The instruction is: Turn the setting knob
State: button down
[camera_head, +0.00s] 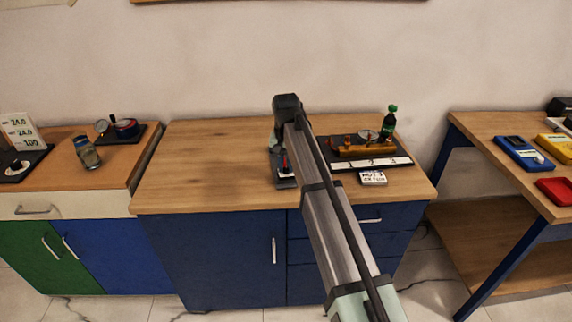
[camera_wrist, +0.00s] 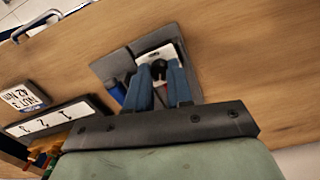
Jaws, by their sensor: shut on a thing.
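The setting knob (camera_wrist: 158,67) is a small dark round knob on a white plate (camera_wrist: 168,53), which lies on a dark grey base (camera_wrist: 110,64) on the middle cabinet's top. My gripper (camera_wrist: 159,72) has its two blue fingers on either side of the knob and is shut on it. In the head view my arm reaches over the cabinet and covers most of the device; part of its dark base (camera_head: 286,184) shows below. The knob's pointer and any scale marks cannot be made out.
Right of my arm stands a brass manifold (camera_head: 362,150) with a gauge and a strip numbered 1 to 3. A blue cylinder (camera_wrist: 116,92) is close to my fingers. The cabinet top's left side is clear.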

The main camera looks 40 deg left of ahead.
aim_at(286, 168)
jog(key=shift+m, duration=1.6)
jog(key=c, duration=1)
grip_release()
notch_tip(286, 168, up, 14)
jog(key=shift+f, duration=0.1)
